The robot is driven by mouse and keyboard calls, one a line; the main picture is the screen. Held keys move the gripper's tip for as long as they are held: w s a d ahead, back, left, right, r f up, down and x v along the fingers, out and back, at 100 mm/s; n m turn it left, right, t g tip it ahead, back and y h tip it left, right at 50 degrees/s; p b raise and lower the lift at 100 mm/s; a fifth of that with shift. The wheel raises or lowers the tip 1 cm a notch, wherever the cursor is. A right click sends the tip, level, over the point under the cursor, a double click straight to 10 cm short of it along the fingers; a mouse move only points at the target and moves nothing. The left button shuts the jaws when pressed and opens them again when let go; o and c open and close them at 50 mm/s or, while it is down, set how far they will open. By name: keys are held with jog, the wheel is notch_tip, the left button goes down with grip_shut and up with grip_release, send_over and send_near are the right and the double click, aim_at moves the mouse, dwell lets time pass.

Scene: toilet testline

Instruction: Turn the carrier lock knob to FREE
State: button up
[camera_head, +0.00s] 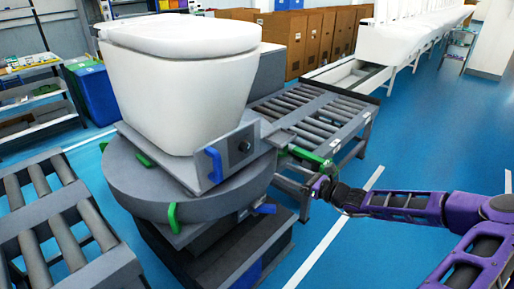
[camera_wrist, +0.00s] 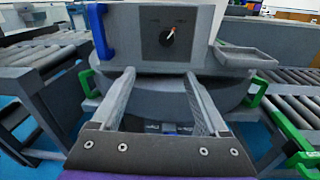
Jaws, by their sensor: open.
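The carrier lock knob (camera_head: 244,146) sits on a dark square plate on the grey front panel of the carrier under a white toilet (camera_head: 180,85). In the wrist view the knob (camera_wrist: 168,36) is round and dark, with an orange-tipped pointer slanting up and right. Markings above it are too small to read. My gripper (camera_wrist: 160,75) is open and empty, with its two fingers apart below the knob and not touching it. In the head view my gripper (camera_head: 322,187) is right of the panel, clear of it.
A blue handle (camera_head: 215,164) stands left of the knob; it also shows in the wrist view (camera_wrist: 99,30). Green handles (camera_head: 173,217) are on the round turntable (camera_head: 125,180). A small grey tray (camera_wrist: 246,56) juts out right of the knob. Roller conveyors (camera_head: 310,112) flank the turntable.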

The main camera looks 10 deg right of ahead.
jog(key=d+r, duration=0.1)
jog(key=b, duration=0.2)
send_near(248, 148)
jog(key=shift+m+t, duration=0.3)
jog(key=shift+t, duration=0.1)
jog(key=x, duration=0.8)
jog(key=shift+w+a+f, duration=0.2)
jog(key=shift+a, duration=0.25)
grip_shut()
